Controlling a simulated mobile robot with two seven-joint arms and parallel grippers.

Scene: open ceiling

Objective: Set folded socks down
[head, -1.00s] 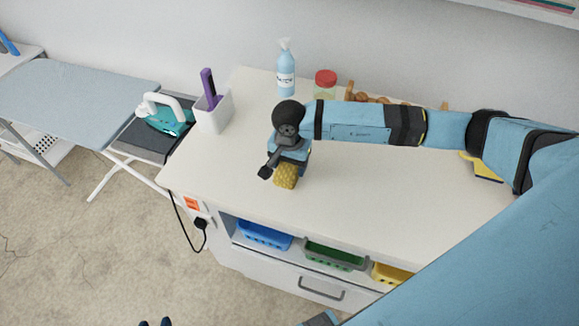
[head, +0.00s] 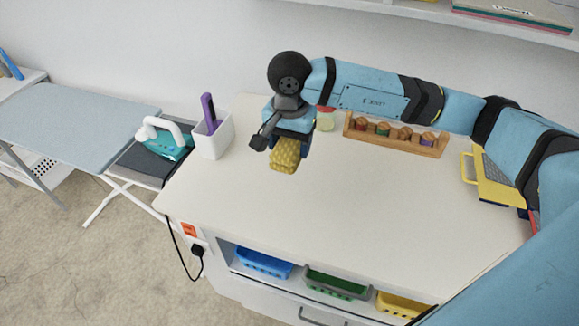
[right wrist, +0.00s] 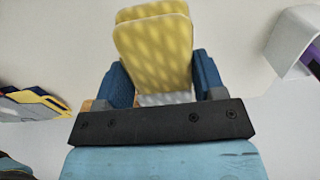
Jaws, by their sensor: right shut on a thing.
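The folded socks (head: 284,158) are a small yellow patterned bundle. My right gripper (head: 290,138) is shut on them, pointing down over the left part of the white worktop (head: 370,205). The socks appear raised above the worktop, though the exact gap is hard to judge. In the right wrist view the yellow folded socks (right wrist: 153,50) stick out between the two blue fingers (right wrist: 162,80), with a pale grey part near the finger bases. My left gripper is not in view.
A white cup (head: 213,138) with a purple item stands at the worktop's left. A wooden rack (head: 395,137) of spools and a yellow-edged item (head: 490,185) lie back and right. Blue (head: 264,263), green (head: 338,284) and yellow (head: 402,304) baskets sit below. Front worktop is clear.

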